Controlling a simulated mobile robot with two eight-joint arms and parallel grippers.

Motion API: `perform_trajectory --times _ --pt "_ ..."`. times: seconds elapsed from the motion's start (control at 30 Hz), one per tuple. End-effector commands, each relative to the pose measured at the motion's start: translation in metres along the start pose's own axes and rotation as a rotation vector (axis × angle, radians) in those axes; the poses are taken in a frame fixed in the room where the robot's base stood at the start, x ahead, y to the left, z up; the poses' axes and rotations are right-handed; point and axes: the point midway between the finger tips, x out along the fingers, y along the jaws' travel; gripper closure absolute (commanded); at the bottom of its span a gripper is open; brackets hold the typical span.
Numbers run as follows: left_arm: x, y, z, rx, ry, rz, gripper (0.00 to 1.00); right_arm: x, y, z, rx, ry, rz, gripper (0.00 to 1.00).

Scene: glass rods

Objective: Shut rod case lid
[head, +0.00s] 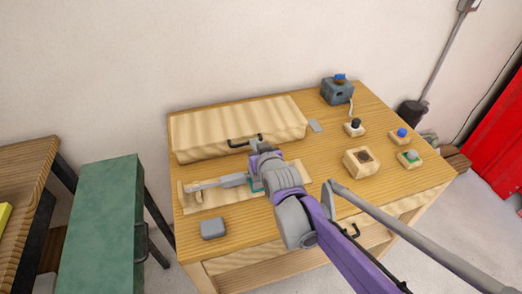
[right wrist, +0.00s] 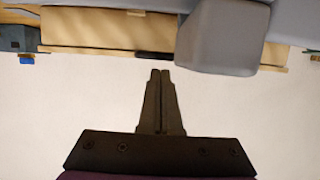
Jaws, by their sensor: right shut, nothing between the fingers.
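The rod case (head: 190,150) is a long pale wooden box at the back of the table. Its lid (head: 235,116) lies down over it and looks shut; I cannot tell whether a thin gap is left. A black handle (head: 238,144) sits on its front side. My right gripper (head: 259,138) is shut and empty close to the handle's right end in the head view. In the right wrist view its shut fingertips (right wrist: 160,72) show against the wall, close to the dark handle (right wrist: 155,55); contact cannot be told. My left gripper is not in view.
In front of the case lies a wooden tray (head: 206,205) with a grey elongated thing (head: 208,185) over it. A grey block (head: 213,228) is at the front left. A blue-grey box (head: 337,91) and several button blocks stand on the right. A green cabinet (head: 103,215) is left of the table.

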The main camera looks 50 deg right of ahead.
Motion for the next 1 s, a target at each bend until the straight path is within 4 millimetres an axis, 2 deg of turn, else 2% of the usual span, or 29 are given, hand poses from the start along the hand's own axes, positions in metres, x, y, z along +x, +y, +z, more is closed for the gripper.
perform_trajectory --times 0.2,0.4,0.6,0.9,1.0 --pt "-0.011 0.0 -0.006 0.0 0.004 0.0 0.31 -0.042 0.0 -0.002 0.0 0.001 0.0 1.0" --pt "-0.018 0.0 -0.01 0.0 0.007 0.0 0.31 -0.07 0.0 -0.002 0.0 0.0 0.0 1.0" --pt "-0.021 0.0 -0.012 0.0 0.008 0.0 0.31 -0.082 0.0 -0.001 0.0 0.0 0.0 1.0" --pt "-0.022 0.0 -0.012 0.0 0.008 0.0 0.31 -0.085 -0.001 0.0 -0.001 -0.002 -0.002 1.0" --pt "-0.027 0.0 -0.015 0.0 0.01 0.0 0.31 -0.088 -0.015 0.005 -0.011 -0.047 -0.035 1.0"
